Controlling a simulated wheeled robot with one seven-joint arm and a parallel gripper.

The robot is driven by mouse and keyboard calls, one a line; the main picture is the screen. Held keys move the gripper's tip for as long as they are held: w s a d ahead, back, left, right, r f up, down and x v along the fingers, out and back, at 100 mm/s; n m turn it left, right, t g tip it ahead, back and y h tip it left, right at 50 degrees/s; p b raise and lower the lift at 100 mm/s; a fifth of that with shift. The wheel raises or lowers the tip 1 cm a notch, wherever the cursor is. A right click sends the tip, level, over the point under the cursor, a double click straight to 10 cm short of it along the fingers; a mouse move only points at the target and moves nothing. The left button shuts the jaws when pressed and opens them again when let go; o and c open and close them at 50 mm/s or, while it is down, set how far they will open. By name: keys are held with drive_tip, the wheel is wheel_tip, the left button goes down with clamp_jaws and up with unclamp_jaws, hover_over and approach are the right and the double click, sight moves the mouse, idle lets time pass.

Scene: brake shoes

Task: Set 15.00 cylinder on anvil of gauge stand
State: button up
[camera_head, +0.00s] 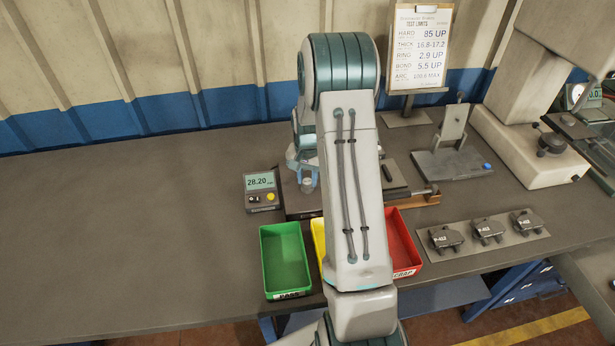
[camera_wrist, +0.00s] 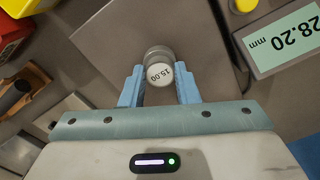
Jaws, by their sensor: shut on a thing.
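The metal 15.00 cylinder (camera_wrist: 159,73) stands between the blue fingers of my gripper (camera_wrist: 160,85) in the wrist view, its marked top facing the camera. My gripper is shut on it. In the head view my gripper (camera_head: 306,178) and the cylinder (camera_head: 307,186) show just left of my arm, over the dark gauge stand (camera_head: 300,207). A round metal piece shows just beyond the cylinder in the wrist view; I cannot tell whether the two touch. The gauge display (camera_head: 261,182) reads 28.20, and it also shows in the wrist view (camera_wrist: 286,40). My arm hides much of the stand.
A green bin (camera_head: 286,262), a partly hidden yellow bin (camera_head: 318,240) and a red bin (camera_head: 402,245) stand along the front edge. Brake shoes (camera_head: 488,231) lie on a plate at right. A limits board (camera_head: 420,48) stands behind. The left of the table is clear.

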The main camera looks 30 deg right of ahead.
sight(307, 182)
drive_tip(key=shift+f, duration=0.25)
drive_tip(key=o, duration=1)
drive_tip(key=shift+r, duration=0.15)
drive_tip(key=shift+r, duration=0.1)
wheel_tip(307, 182, up, 12)
drive_tip(key=b, duration=0.2)
drive_tip(key=s+a+r+n, duration=0.2)
drive_tip(key=s+a+r, duration=0.3)
drive_tip(key=r, duration=0.1)
drive_tip(key=shift+s+a+r+n+t, duration=0.6)
drive_tip(key=shift+s+a+n, duration=0.9)
drive_tip(key=shift+s, duration=2)
drive_tip(key=shift+s+a+r+n+t, duration=0.6)
drive_tip(key=shift+s+a, duration=1.5)
drive_tip(key=shift+s, duration=1.35)
drive_tip(key=shift+s+a+r+n+t, duration=0.55)
drive_tip(key=shift+s+a+n, duration=1)
drive_tip(key=shift+s, duration=1.95)
